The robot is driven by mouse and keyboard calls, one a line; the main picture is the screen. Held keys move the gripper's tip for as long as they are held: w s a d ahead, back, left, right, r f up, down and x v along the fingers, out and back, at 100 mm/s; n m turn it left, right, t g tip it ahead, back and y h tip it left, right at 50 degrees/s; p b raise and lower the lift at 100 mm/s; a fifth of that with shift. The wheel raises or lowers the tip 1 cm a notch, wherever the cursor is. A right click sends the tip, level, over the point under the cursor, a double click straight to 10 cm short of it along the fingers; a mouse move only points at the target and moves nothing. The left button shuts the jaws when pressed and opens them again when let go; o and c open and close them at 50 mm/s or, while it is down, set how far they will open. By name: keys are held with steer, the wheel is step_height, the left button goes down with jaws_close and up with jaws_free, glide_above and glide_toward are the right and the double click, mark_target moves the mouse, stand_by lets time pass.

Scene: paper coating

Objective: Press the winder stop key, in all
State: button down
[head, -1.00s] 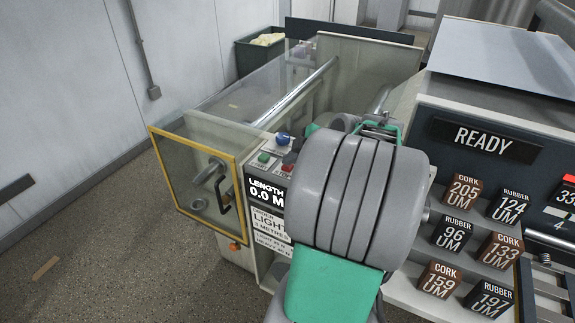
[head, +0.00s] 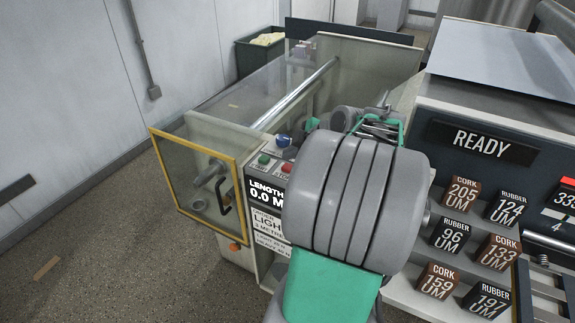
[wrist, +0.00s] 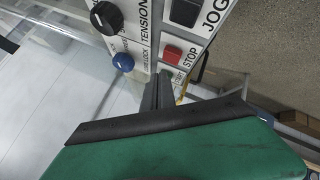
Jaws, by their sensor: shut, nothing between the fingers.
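The red stop key (wrist: 172,53) sits on the white control panel in the wrist view, with the word STOP beside it. In the head view the red key (head: 283,168) shows just left of my arm. My gripper (wrist: 163,78) is shut and empty, its dark fingertips just below the red key in the wrist picture. The tips do not cover the key, and I cannot tell their height above the panel. A green key (head: 264,160) is left of the red one in the head view. My arm hides the fingertips there.
A blue knob (wrist: 123,62), a black tension knob (wrist: 106,17) and a black jog key (wrist: 185,12) surround the stop key. A yellow-framed clear guard (head: 195,185) stands left of the panel. A length display (head: 265,193) reads 0.0 M. A sign (head: 482,141) reads READY.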

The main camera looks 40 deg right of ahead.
step_height(320, 180, up, 4)
steer(key=shift+r+p, duration=0.15)
steer(key=shift+p, duration=0.75)
steer(key=w+a+f+m+g, duration=0.1)
steer(key=a+m, duration=0.1)
steer(key=a, duration=0.7)
steer(key=w+a+f+m+g, duration=0.1)
steer(key=a+f+g, duration=0.1)
steer(key=a, duration=0.6)
steer(key=s+a+f+m+g, duration=0.1)
steer(key=s+a+f+m, duration=0.1)
steer(key=s+a, duration=0.3)
steer(key=s+a+f+m+g, duration=0.1)
steer(key=s+a+m, duration=0.3)
steer(key=a, duration=0.5)
steer(key=shift+s+f, duration=0.45)
steer(key=shift+s, duration=0.8)
